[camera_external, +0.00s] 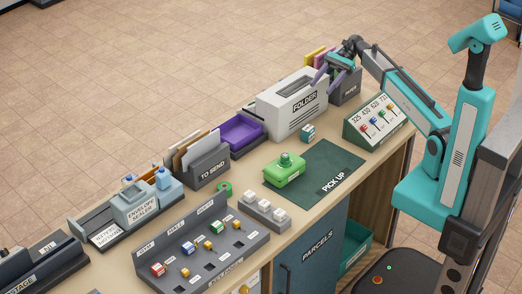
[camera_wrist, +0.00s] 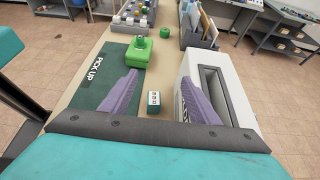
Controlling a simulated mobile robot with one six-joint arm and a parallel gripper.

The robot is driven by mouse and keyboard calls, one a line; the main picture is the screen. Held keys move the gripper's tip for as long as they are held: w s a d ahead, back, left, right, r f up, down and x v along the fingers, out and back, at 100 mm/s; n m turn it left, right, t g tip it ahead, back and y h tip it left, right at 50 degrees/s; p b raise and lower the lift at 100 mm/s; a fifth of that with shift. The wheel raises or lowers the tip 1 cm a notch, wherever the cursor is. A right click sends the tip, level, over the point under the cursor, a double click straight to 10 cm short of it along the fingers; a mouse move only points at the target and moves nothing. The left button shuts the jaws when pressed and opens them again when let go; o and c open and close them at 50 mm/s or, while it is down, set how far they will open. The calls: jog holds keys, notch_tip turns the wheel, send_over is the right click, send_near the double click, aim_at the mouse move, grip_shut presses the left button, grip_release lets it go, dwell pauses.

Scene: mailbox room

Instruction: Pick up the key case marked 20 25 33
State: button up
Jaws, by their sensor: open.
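A small dark green and white box (camera_external: 308,133) stands on the counter beside the folder machine and the green mat. In the wrist view this small box (camera_wrist: 154,102) shows a white face with red marks, too small to read, so I cannot confirm 20 25 33. My gripper (camera_external: 328,77) is raised above the counter by the folder machine. Its two purple fingers are wide apart and empty. In the wrist view my gripper (camera_wrist: 160,78) frames the small box between its fingers, with the box apart from both.
The grey folder machine (camera_external: 283,108) stands close beside the box. A green stamp-like object (camera_external: 284,172) sits on the PICK UP mat (camera_external: 318,178). A sloped green key rack (camera_external: 376,122) stands right, the TO SEND holder (camera_external: 208,168) left. Bare counter surrounds the box.

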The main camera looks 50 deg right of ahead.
notch_tip(320, 180, down, 6)
dwell(0.4)
jog(key=shift+f, duration=0.1)
jog(key=shift+f+p, duration=0.85)
jog(key=shift+f, duration=2.9)
jog(key=shift+a+f, duration=0.4)
jog(key=shift+a, duration=0.15)
